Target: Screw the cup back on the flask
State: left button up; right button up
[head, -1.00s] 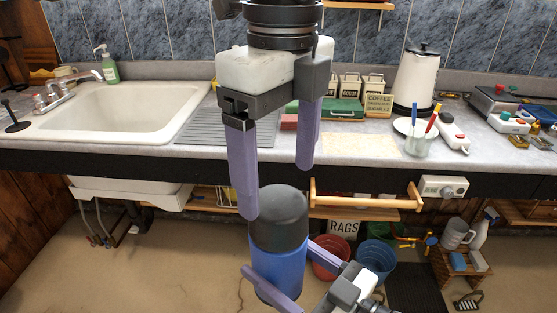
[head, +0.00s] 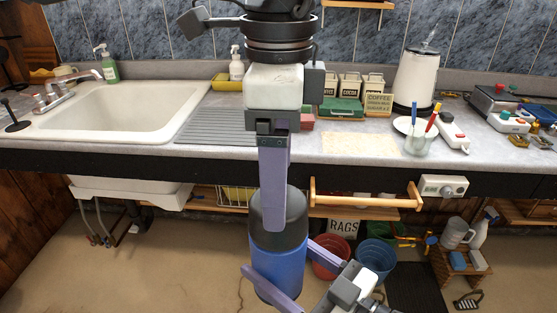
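The flask (head: 279,262) has a blue body and stands upright above the floor, in front of the counter. Its dark grey cup (head: 297,210) sits on top, with no visible gap. My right gripper (head: 280,268) comes in from the lower right, one purple finger in front of the blue body and one behind, shut on it. My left gripper (head: 273,222) points down from above. Its near finger covers the middle of the cup's front. Its far finger is hidden, so I cannot tell whether it grips the cup.
The counter (head: 350,145) runs behind, with a sink (head: 125,115) at left and a kettle (head: 417,80) and a glass holder of pens (head: 418,142) at right. A wooden rail (head: 365,198) sticks out below the counter edge. Buckets (head: 376,257) stand on the floor behind.

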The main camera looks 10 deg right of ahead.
aim_at(278, 252)
pick_arm(q)
notch_tip(278, 252, down, 6)
jog(key=shift+f, duration=0.15)
dwell(0.3)
